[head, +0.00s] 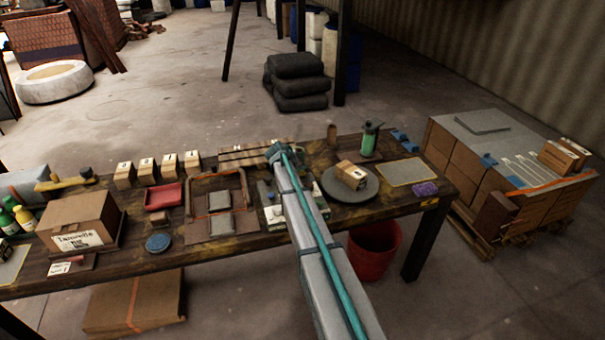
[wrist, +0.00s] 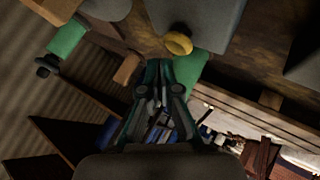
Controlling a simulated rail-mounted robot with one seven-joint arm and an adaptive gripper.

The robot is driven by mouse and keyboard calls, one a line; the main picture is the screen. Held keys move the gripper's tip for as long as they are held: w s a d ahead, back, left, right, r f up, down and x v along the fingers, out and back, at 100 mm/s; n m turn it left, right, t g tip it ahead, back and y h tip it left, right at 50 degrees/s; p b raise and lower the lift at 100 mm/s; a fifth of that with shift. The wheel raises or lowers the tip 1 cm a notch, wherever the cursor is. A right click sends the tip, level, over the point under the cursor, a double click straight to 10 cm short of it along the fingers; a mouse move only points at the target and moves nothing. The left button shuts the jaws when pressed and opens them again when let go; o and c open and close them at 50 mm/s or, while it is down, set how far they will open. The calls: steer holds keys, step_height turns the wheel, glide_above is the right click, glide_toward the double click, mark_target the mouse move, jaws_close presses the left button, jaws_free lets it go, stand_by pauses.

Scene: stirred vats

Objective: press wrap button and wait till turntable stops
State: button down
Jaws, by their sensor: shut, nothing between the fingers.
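The turntable (head: 338,193) is a round dark grey disc on the right half of the workbench, with a small cardboard box (head: 351,174) standing on it. My arm reaches across the bench left of the turntable, and my gripper (head: 277,151) is over the bench's back edge, beside a slatted wooden piece. In the wrist view my gripper (wrist: 158,92) has its fingers together with nothing between them. A pale device (head: 272,216) is partly hidden behind my arm. I cannot make out a wrap button. A yellow ring-shaped part (wrist: 178,43) shows beyond the fingers; I cannot tell what it is.
Left are a red tray (head: 163,196), several small boxes and a large carton (head: 79,222). A loaded pallet (head: 482,243) stands right of the bench.

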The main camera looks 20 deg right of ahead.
steer(key=shift+f, duration=0.2)
steer(key=shift+f+b, duration=0.25)
steer(key=shift+b, duration=0.3)
steer(key=shift+f+b, duration=0.5)
steer(key=shift+f, duration=0.1)
stand_by(0.7)
steer(key=shift+r, duration=0.1)
stand_by(0.4)
steer(key=shift+r, duration=0.95)
steer(key=shift+r, duration=0.1)
